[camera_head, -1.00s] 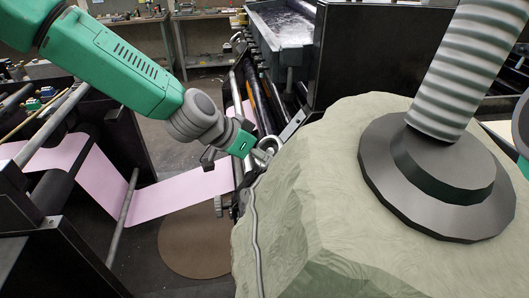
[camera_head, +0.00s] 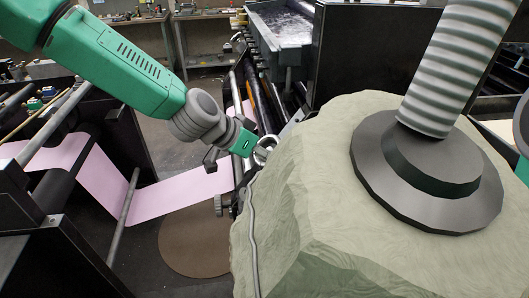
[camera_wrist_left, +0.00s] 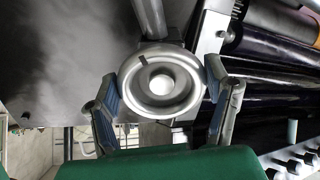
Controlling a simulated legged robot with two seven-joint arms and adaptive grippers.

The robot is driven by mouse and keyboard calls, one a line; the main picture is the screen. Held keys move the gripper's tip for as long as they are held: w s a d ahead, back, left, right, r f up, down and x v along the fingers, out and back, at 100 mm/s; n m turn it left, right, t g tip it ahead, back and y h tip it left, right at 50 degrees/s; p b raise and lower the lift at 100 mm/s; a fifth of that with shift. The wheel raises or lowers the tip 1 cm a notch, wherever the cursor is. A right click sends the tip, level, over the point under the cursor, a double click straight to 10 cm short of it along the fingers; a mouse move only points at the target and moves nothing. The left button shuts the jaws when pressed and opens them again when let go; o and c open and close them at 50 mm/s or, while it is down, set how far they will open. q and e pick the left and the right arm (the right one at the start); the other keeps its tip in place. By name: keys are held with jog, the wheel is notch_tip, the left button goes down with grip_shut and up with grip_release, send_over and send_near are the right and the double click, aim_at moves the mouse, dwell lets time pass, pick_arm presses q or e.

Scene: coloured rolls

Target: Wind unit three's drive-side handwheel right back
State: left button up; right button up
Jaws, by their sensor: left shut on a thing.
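The handwheel is a round grey metal wheel with a hollow centre and a dark mark on its upper left face; it fills the middle of the left wrist view (camera_wrist_left: 135,85). My left gripper (camera_wrist_left: 170,80) is shut on it, one finger against each side of the rim. In the head view my left gripper (camera_head: 256,151) is at the wheel (camera_head: 266,146), beside the press frame, and the fingers are small and partly hidden. A green part at the right edge may be my right arm; the right gripper is not visible.
A large pale faceted block (camera_head: 310,220) stands close right of the wheel, with a black flange (camera_head: 440,190) and ribbed hose (camera_head: 440,80) on top. A pink web (camera_head: 180,192) runs over rollers at left. A brown disc (camera_head: 195,245) lies on the floor.

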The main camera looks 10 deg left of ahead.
pick_arm(q)
jog(key=n, duration=0.4)
jog(key=shift+w+r+p, duration=0.2)
jog(key=shift+r+p, duration=0.1)
jog(key=shift+p, duration=0.05)
jog(key=n, duration=0.4)
jog(key=shift+d+n+p, duration=0.15)
jog(key=shift+n+p, duration=0.15)
jog(key=shift+p, duration=0.1)
jog(key=n, duration=0.4)
jog(key=shift+r+n+p, duration=0.1)
jog(key=shift+n+p, duration=0.2)
jog(key=shift+p, duration=0.05)
jog(key=n, duration=0.3)
jog(key=shift+d+n+p, duration=0.1)
jog(key=shift+n+p, duration=0.2)
jog(key=n, duration=0.3)
jog(key=shift+n, duration=0.3)
jog(key=n, duration=0.3)
jog(key=shift+w+n, duration=0.1)
jog(key=shift+n, duration=0.3)
jog(key=n, duration=0.4)
jog(key=shift+f+n, duration=0.2)
jog(key=shift+n, duration=1)
